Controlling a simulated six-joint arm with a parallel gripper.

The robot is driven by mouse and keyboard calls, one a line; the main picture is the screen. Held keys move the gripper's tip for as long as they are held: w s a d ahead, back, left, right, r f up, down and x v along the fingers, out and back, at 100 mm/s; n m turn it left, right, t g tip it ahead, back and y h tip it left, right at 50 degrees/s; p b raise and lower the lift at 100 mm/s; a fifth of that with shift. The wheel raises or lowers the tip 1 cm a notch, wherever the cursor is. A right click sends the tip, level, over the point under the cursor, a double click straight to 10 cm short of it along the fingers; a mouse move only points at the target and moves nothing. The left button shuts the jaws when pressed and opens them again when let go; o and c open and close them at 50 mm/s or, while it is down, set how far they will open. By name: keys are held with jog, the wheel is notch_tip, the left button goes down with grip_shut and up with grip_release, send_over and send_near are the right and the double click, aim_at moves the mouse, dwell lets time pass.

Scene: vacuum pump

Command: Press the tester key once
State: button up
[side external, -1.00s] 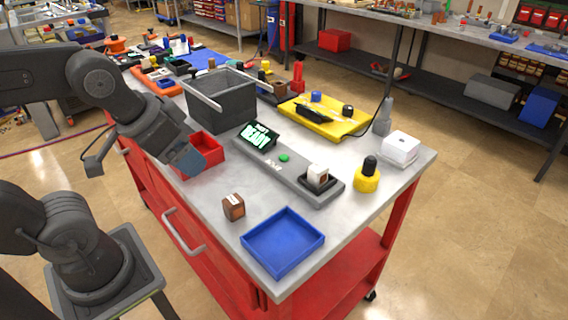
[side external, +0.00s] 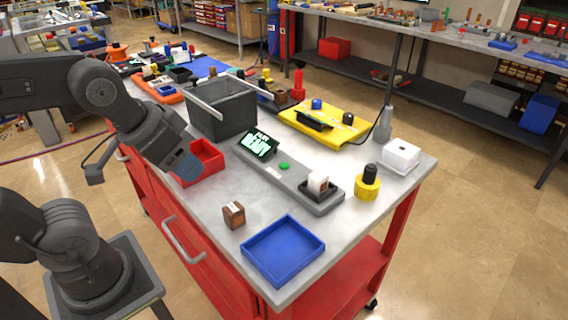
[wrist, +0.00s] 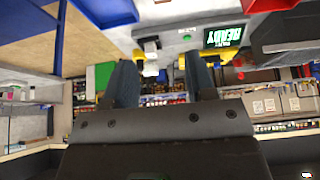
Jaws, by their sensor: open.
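The tester is a long grey box (side external: 285,178) on the bench, with a lit screen reading READY (side external: 259,145) at its left end. A round green key (side external: 284,166) sits on its top; it also shows in the wrist view (wrist: 187,37). A white-and-brown block (side external: 318,182) stands in a dark socket at the tester's right end. My gripper (side external: 187,167) is left of the tester, in front of the red tray in the side view, well apart from the key. Its two fingers are spread, with nothing between them in the wrist view (wrist: 160,84).
A red tray (side external: 208,168) and dark grey bin (side external: 228,113) stand left of the tester. A blue tray (side external: 283,250) and brown block (side external: 234,215) are nearer the front. A yellow-black item (side external: 367,183) and white box (side external: 401,155) are at right. A yellow tray (side external: 340,126) lies behind.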

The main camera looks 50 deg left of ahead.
grip_shut()
dwell(1.4)
